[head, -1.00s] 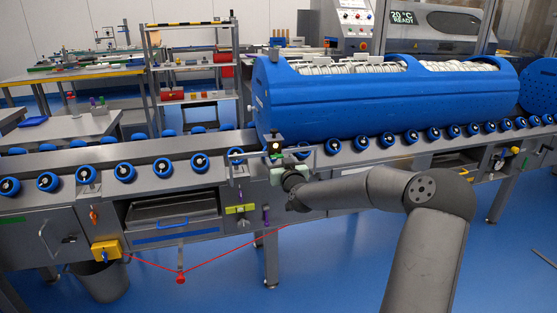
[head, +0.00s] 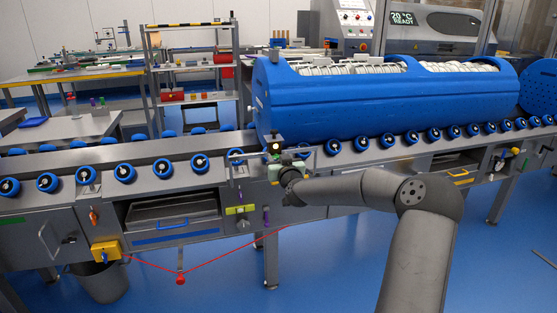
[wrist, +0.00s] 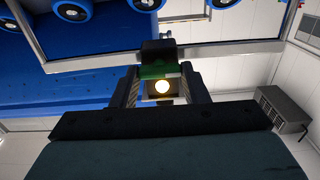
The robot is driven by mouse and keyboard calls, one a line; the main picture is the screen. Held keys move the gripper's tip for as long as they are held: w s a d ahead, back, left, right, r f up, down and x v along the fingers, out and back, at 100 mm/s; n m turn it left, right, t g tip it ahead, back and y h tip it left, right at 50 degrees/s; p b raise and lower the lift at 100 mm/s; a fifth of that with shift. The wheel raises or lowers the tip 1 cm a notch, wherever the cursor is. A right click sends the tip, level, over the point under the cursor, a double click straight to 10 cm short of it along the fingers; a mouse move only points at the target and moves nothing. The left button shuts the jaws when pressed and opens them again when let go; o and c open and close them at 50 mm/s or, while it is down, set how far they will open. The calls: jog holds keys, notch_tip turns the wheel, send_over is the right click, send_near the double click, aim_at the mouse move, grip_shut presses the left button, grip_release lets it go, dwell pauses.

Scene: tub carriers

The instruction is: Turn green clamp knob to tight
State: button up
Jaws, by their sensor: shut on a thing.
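The green clamp knob (wrist: 158,71) shows in the wrist view between my two fingers, below a black block (wrist: 158,50) on a metal bar. My gripper (wrist: 159,80) is shut on the knob, with one dark finger on each side. A round lit spot (wrist: 162,87) shows just below the green part, between the fingers.
A large blue tub (head: 385,105) lies on the conveyor behind my gripper. Several blue rollers (head: 125,172) line the conveyor front. A yellow box (head: 107,250) and a red cord with a red handle (head: 180,279) are at lower left. The blue floor in front is mostly clear.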

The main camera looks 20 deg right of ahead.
jog(key=shift+m, duration=0.4)
jog(key=shift+d+f+m+b, duration=0.15)
jog(key=shift+m+b, duration=2.45)
jog(key=shift+m, duration=1.6)
jog(key=shift+f+m+b, duration=0.15)
jog(key=shift+m+b, duration=2.45)
jog(key=shift+m, duration=1.6)
jog(key=o, duration=1)
jog(key=shift+r, duration=0.1)
jog(key=shift+s, duration=0.1)
